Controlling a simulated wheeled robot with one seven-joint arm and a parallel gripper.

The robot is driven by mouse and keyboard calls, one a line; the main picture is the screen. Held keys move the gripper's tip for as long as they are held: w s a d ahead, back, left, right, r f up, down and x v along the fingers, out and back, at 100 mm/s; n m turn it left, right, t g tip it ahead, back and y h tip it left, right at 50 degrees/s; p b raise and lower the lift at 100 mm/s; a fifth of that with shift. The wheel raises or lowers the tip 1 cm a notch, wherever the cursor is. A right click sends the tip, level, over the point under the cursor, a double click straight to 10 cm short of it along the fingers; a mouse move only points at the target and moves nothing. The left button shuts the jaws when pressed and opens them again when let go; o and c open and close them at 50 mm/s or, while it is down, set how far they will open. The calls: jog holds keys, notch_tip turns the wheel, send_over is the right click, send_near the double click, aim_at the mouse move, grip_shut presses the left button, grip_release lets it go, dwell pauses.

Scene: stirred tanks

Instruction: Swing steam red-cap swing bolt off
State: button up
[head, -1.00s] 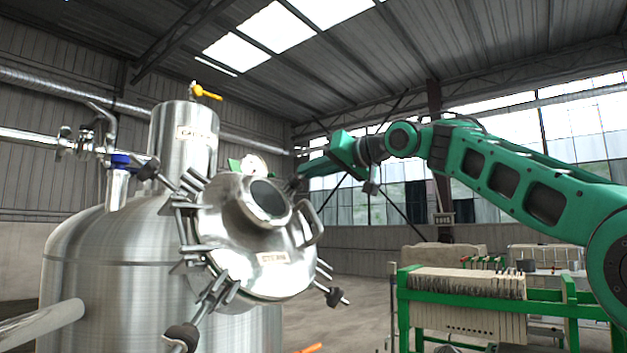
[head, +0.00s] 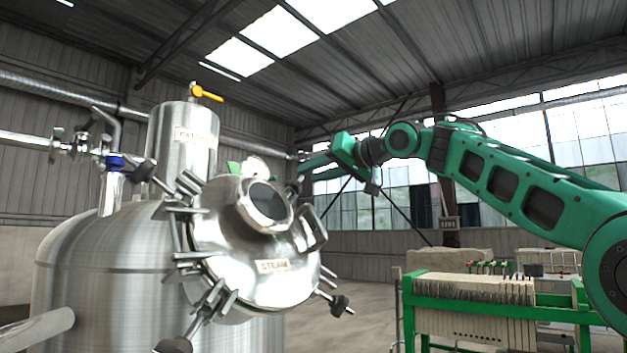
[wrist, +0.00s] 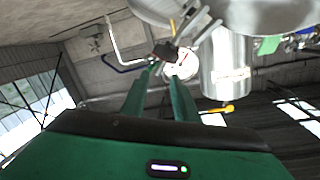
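The steel tank (head: 100,260) carries a tilted round cover (head: 235,255) labelled STEAM, with several swing bolts around its rim. The visible bolts in the head view have dark knobs; no cap there reads clearly as red. My gripper (head: 296,186) is at the cover's upper right edge, partly hidden behind it. In the wrist view, my two green fingers (wrist: 164,70) stand apart with a gap between them. A swing bolt with a dark brownish cap (wrist: 165,50) is right at the fingertips, its shank running up toward the rim. Contact cannot be told.
A grey handle (head: 312,228) stands out from the cover's right side. A round gauge (head: 256,167) is behind the cover, near the gripper. A steel cylinder with a yellow valve lever (head: 207,94) rises on the tank. A green-framed filter press (head: 490,305) stands at right.

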jog(key=f+v, duration=0.1)
jog(key=v, duration=0.9)
jog(key=shift+d+r, duration=0.25)
jog(key=shift+r, duration=0.15)
jog(key=shift+c, duration=0.6)
